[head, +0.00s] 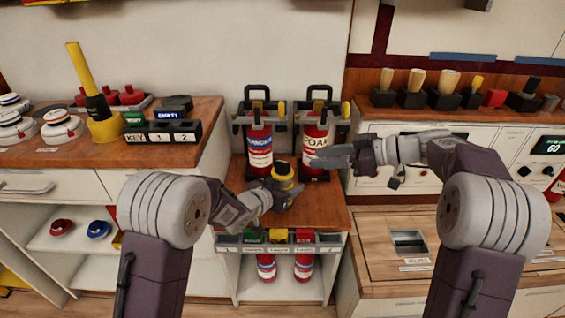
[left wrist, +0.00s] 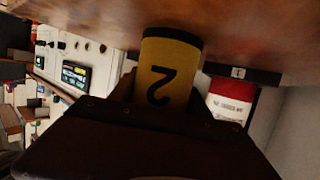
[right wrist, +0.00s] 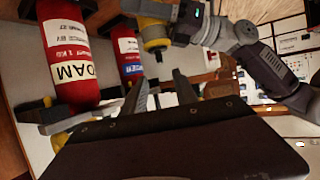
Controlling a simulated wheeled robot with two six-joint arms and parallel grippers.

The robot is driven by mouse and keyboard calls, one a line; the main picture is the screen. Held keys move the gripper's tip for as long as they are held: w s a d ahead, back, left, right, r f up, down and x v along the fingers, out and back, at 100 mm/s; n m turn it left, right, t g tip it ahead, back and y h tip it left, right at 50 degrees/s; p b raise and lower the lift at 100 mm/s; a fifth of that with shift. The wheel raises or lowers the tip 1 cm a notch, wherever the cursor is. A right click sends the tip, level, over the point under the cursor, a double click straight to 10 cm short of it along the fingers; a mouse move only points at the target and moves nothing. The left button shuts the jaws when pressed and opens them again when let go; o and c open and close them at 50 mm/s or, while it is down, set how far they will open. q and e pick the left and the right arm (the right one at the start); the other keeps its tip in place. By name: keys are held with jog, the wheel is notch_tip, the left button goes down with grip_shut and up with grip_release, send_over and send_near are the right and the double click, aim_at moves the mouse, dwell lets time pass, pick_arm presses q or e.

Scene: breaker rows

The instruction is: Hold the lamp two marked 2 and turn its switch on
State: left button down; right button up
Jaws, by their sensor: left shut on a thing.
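The lamp marked 2 is a yellow cylinder (left wrist: 168,72) with a black band, seen close up in the left wrist view with its 2 upside down. My left gripper (head: 277,191) is shut on it above the wooden counter in the head view, where the lamp's yellow and dark top (head: 284,171) shows. In the right wrist view the lamp (right wrist: 153,32) has a small dark tip, perhaps its switch; I cannot be sure. My right gripper (right wrist: 162,93) is open and empty, with its fingers apart. In the head view it is right of the lamp, not touching it.
Two red extinguishers, one labelled FOAM (head: 316,138) and one with a blue label (head: 259,144), stand in racks behind the lamp. A grey labelled strip (head: 278,246) runs along the counter front. Several handled blocks line the right shelf.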

aim_at(285, 162)
jog(key=x, duration=1.2)
jog(key=shift+f, duration=0.1)
grip_shut()
